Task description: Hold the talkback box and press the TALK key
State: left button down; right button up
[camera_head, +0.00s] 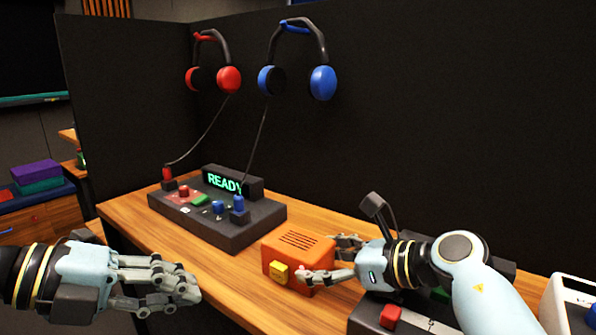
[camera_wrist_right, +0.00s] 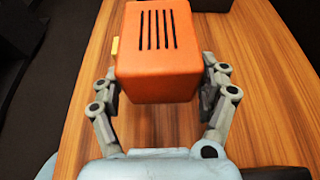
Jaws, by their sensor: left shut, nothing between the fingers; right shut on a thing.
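The orange talkback box (camera_head: 300,252) stands on the wooden table, with slots in its top. Its yellow TALK key (camera_head: 279,272) is on the side facing the lower left; its edge shows in the right wrist view (camera_wrist_right: 115,47). My right gripper (camera_head: 330,259) is shut on the box, with a finger on each side; the box (camera_wrist_right: 158,75) sits between the fingers (camera_wrist_right: 160,85) in the right wrist view. My left gripper (camera_head: 178,290) is shut and empty at the lower left, apart from the box and the key.
A dark panel (camera_head: 225,232) with a green READY display (camera_head: 225,183) and coloured plugs stands behind and left of the box. Red headphones (camera_head: 213,65) and blue headphones (camera_head: 298,62) hang on the dark partition. A dark unit with a red button (camera_head: 390,316) lies at the lower right.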

dwell(0.3)
jog(key=o, duration=1.3)
jog(key=shift+c, duration=0.2)
jog(key=v, duration=1.2)
jog(key=shift+f, duration=0.1)
jog(key=shift+d, duration=0.1)
jog(key=shift+p+v, duration=0.9)
jog(key=shift+v, duration=2.05)
